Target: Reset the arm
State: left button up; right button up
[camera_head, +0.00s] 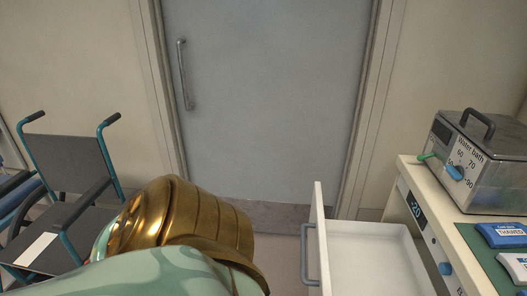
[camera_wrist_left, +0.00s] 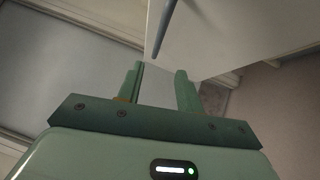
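My left gripper (camera_wrist_left: 160,85) shows in the left wrist view with its two green fingers apart and nothing between them. Beyond the fingers is the white front of a drawer (camera_wrist_left: 240,35) with a dark bar handle, apart from the fingers as far as I can tell. In the head view my arm, green with a gold joint, fills the lower left, and its gripper is hidden there. The white drawer (camera_head: 368,248) stands pulled open and looks empty inside, with a grey handle (camera_head: 307,255) on its left side. My right gripper is in neither view.
A grey door (camera_head: 265,95) with a bar handle is behind. A wheelchair (camera_head: 70,170) stands at the left. At the right, a white cabinet (camera_head: 408,172) carries a water bath (camera_head: 480,160) and blue-labelled packs (camera_head: 503,235) on a green mat. Floor shows between arm and drawer.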

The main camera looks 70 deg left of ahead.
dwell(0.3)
